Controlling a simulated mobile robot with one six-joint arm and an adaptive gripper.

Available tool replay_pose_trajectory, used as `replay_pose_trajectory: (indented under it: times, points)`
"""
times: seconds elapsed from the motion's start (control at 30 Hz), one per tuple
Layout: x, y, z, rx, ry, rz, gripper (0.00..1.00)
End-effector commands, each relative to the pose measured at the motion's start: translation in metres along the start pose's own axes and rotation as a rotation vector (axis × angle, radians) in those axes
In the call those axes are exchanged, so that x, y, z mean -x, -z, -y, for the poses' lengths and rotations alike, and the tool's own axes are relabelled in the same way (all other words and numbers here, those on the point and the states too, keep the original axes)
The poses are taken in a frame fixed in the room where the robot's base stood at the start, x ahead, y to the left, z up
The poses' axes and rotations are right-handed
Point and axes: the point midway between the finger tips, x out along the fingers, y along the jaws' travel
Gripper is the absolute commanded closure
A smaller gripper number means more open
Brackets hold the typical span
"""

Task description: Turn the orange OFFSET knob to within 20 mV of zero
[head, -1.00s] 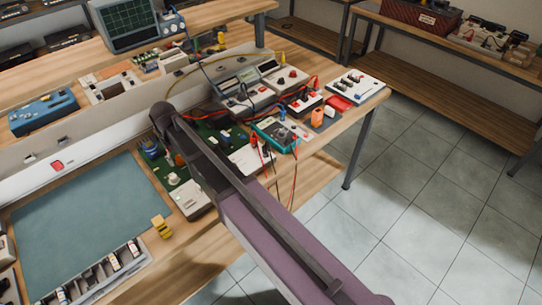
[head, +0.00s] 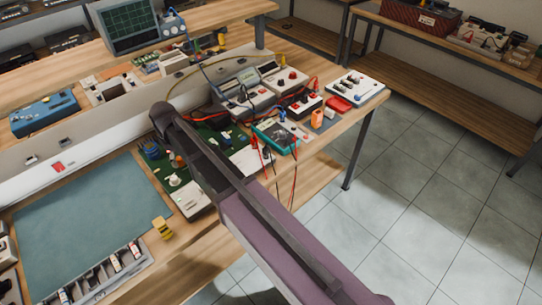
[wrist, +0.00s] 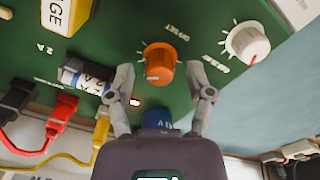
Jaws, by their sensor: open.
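The orange OFFSET knob (wrist: 160,62) stands on the green board (wrist: 110,40) in the wrist view, with its OFFSET label above it. My gripper (wrist: 160,76) is open. Its two fingers are spread left and right of the knob, with the tips near the knob's lower edge and a gap on each side. I cannot tell whether the tips reach down to knob height. In the head view the orange knob (head: 178,160) shows small beside my arm, which hides my gripper. The teal multimeter (head: 272,139) lies on the bench; its reading is not legible.
A white knob with a red mark (wrist: 247,45) stands right of the orange one. A blue knob (wrist: 157,119) sits below, between my fingers. Red, yellow and black plugs (wrist: 62,112) with leads are at the left. A blue mat (head: 80,215) lies clear beside the board.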

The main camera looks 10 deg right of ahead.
Motion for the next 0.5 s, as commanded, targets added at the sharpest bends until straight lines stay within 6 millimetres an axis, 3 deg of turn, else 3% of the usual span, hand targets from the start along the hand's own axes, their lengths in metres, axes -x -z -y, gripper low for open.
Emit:
replay_pose_trajectory:
  times: [0.03,0.5]
  points:
    - [0.01,0.0,0.0,-0.001,0.0,0.0,0.32]
    - [0.048,0.0,0.0,-0.003,0.0,0.0,0.32]
